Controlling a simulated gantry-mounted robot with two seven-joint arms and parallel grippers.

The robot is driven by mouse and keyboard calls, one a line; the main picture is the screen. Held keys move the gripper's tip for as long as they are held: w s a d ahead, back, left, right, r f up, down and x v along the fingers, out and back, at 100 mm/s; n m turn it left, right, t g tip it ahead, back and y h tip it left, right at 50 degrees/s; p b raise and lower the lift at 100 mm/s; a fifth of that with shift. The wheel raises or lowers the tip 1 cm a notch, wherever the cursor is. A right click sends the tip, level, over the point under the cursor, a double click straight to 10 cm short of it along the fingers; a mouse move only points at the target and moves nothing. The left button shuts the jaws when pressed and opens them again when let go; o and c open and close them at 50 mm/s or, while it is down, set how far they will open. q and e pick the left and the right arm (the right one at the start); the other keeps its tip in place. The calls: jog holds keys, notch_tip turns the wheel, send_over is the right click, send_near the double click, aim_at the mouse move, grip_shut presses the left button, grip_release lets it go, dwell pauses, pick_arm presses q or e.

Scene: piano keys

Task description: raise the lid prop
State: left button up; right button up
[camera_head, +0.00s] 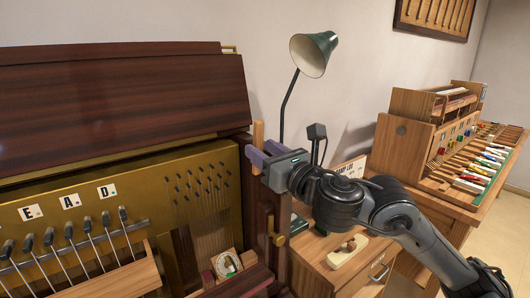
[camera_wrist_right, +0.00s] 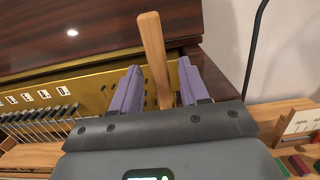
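The lid prop (camera_head: 258,132) is a light wooden stick at the right end of the upright piano. It also shows in the right wrist view (camera_wrist_right: 151,45), standing slightly tilted. My right gripper (camera_head: 263,153) is at the prop, with its purple fingers open. In the right wrist view the fingers (camera_wrist_right: 157,70) lie on either side of the prop, with a gap visible on both sides. The prop's lower part is hidden behind my gripper body. The dark red-brown lid (camera_head: 120,100) is above the brass-coloured plate. My left gripper is not in view.
A green desk lamp (camera_head: 313,55) stands behind my right arm. Piano hammers (camera_head: 70,235) show below the letter tiles. A wooden bench with a drawer (camera_head: 375,275) is under my right forearm. Another keyboard model (camera_head: 430,140) stands at the right.

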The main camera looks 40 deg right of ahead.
jog(key=shift+s, duration=0.1)
jog(key=shift+s, duration=0.2)
jog(key=s+f+p, duration=0.1)
jog(key=s, duration=0.9)
jog(key=shift+a, duration=0.25)
jog(key=shift+s, duration=0.1)
